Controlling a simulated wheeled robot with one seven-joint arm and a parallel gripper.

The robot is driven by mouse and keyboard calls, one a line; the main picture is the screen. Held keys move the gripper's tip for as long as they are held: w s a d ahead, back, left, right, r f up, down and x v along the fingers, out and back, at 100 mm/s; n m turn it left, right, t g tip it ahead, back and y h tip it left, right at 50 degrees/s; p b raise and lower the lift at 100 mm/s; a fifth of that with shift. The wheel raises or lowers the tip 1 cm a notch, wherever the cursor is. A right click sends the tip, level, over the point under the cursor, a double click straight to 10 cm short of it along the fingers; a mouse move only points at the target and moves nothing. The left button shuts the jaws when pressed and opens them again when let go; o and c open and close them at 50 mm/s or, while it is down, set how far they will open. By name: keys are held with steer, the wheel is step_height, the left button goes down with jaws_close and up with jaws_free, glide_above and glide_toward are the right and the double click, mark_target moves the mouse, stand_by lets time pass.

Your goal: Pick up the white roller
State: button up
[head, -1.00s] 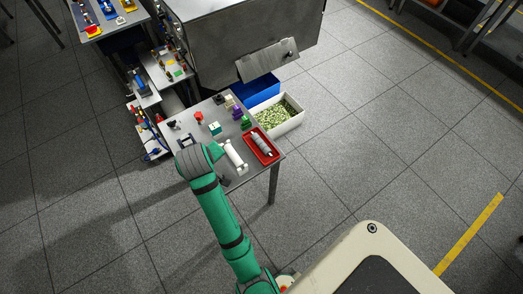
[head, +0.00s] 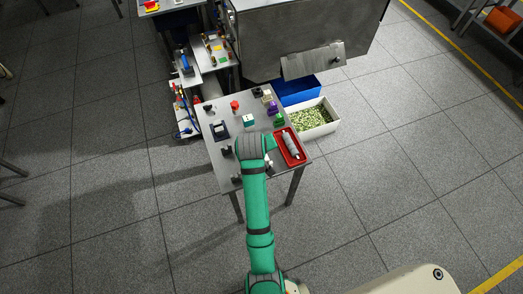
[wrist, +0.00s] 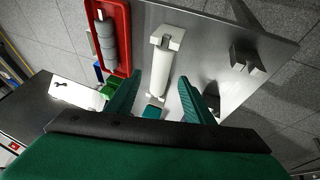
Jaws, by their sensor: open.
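The white roller (wrist: 163,68) lies along the table in the wrist view, with a pale bracket-like piece (wrist: 168,38) at its far end. My gripper (wrist: 159,80) is open, its two green fingers on either side of the roller's near part. I cannot tell how high the fingers are above it, and no contact shows.
A red tray (head: 302,159) holding a grey roller (head: 290,145) lies right of the arm. A dark block (wrist: 246,58) stands near the table edge in the wrist view. Several small coloured parts stand farther back. A white bin of green pieces (head: 334,121) stands beyond.

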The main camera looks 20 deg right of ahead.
steer(key=x, duration=0.4)
steer(key=shift+w+f, duration=0.1)
steer(key=shift+f, duration=0.05)
steer(key=shift+w, duration=0.1)
jaws_close()
